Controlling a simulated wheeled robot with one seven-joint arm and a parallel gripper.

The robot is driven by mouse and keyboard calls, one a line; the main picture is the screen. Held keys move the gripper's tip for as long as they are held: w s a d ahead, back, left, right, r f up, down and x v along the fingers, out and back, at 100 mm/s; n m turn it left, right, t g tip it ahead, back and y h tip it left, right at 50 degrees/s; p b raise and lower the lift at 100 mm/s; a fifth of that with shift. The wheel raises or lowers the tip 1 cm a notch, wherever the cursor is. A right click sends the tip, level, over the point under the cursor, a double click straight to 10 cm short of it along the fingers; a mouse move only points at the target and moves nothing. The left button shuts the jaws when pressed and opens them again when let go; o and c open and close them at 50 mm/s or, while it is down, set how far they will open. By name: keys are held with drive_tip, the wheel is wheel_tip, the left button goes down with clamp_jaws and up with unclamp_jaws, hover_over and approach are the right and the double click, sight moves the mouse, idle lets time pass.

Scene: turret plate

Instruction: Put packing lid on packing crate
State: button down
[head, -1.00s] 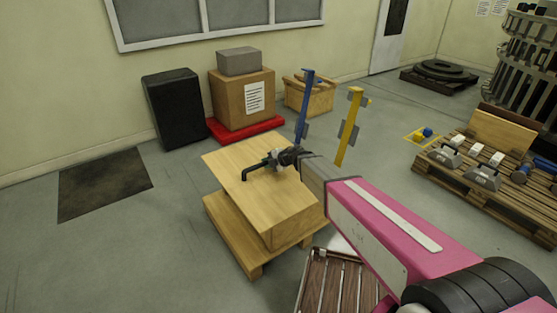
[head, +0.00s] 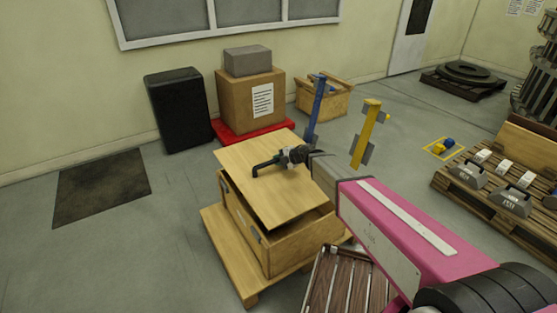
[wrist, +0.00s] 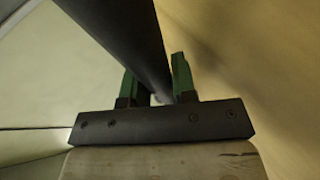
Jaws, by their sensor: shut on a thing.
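The packing lid (head: 262,188) is a flat light-wood board with a dark bent handle (head: 262,167). In the head view it is over the packing crate (head: 298,242), an open-topped wooden box on a pallet. The lid does not cover it fully: a strip of the crate's dark inside shows along the right side. Whether the lid touches the rim I cannot tell. My gripper (head: 286,159) is shut on the lid's handle. In the wrist view the green fingers of my gripper (wrist: 155,78) stand either side of the dark handle bar (wrist: 130,35).
Behind the crate are a cardboard box (head: 235,98) on a red base, a black case (head: 179,110), a blue post (head: 317,110) and a yellow post (head: 364,135). A slatted wooden piece (head: 345,285) lies close in front. Open floor lies to the left.

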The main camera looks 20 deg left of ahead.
wheel_tip(320, 180, down, 10)
idle(1.3)
drive_tip(key=shift+f, duration=0.5)
idle(0.7)
drive_tip(key=c, duration=0.8)
unclamp_jaws()
drive_tip(key=shift+c, duration=0.2)
drive_tip(key=shift+f, duration=0.15)
drive_tip(key=shift+d, duration=0.1)
